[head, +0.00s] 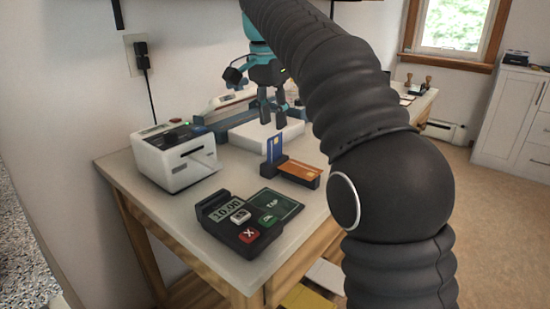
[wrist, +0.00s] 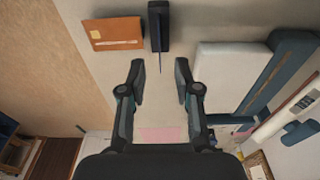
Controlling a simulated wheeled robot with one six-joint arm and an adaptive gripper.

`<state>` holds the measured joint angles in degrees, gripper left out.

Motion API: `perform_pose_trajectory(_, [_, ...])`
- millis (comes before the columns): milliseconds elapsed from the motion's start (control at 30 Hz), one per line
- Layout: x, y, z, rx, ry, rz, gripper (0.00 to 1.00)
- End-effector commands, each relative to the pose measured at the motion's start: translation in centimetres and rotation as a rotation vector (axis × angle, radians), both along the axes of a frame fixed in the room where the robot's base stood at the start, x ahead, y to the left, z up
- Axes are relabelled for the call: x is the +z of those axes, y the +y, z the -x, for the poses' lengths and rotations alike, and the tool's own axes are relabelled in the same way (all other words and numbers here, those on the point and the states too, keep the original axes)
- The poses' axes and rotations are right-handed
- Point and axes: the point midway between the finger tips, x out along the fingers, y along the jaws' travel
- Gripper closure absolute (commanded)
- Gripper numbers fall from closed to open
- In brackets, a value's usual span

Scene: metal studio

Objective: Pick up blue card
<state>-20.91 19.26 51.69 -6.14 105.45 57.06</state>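The blue card (head: 274,148) stands upright at the dark holder on the table in the head view. In the wrist view it shows nearly edge-on as a thin line (wrist: 160,64) below the holder (wrist: 158,28). An orange card (head: 299,170) lies flat beside the holder, and it also shows in the wrist view (wrist: 117,33). My gripper (head: 272,113) is above the table, behind the blue card in the head view. In the wrist view my gripper (wrist: 160,72) is open and empty, with the card's thin edge ahead between its fingertips.
A white block (head: 262,133) lies behind the cards, close to my gripper; it also shows at the right in the wrist view (wrist: 232,78). A payment terminal (head: 248,218) stands at the table's front. A white printer (head: 175,157) stands at the left.

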Motion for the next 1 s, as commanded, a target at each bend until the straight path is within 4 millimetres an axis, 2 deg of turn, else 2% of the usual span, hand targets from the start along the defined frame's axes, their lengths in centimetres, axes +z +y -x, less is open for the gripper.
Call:
perform_pose_trajectory(33, [-1.0,-0.1,0.0,0.0,0.001,0.001,0.68])
perform_pose_trajectory(100, [-1.7,-0.2,-0.1,0.0,0.0,0.0,0.68])
perform_pose_trajectory(367, [-3.2,-0.3,-0.3,0.0,0.0,0.0,0.68])
perform_pose_trajectory(667, [-7.3,-0.6,-0.6,0.0,0.0,0.0,0.68])
perform_pose_trajectory(1000, [-7.9,-0.6,-0.7,0.0,-0.001,0.0,0.68])
